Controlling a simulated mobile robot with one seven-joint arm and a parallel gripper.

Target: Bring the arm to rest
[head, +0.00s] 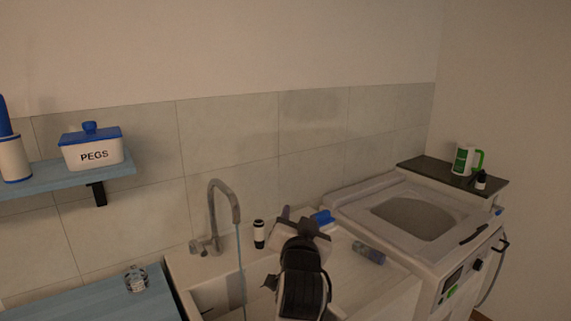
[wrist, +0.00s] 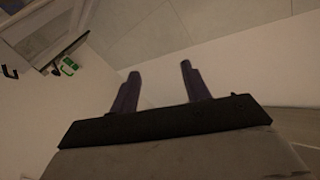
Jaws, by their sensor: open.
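My gripper (head: 300,218) is raised above the sink counter in the head view, with my black and white arm link below it. In the wrist view my gripper (wrist: 159,70) shows two dark fingers spread apart with nothing between them. They point toward the tiled wall and the plain wall. In the head view my arm hides part of the sink and counter behind it.
The tap (head: 222,207) stands left of my arm, with a thin bluish line below its spout. A black-and-white container (head: 259,235) stands near my gripper. A small jar (head: 369,253) lies on the counter. The washing machine (head: 440,240) is at right. The PEGS box (head: 92,152) sits on a blue shelf.

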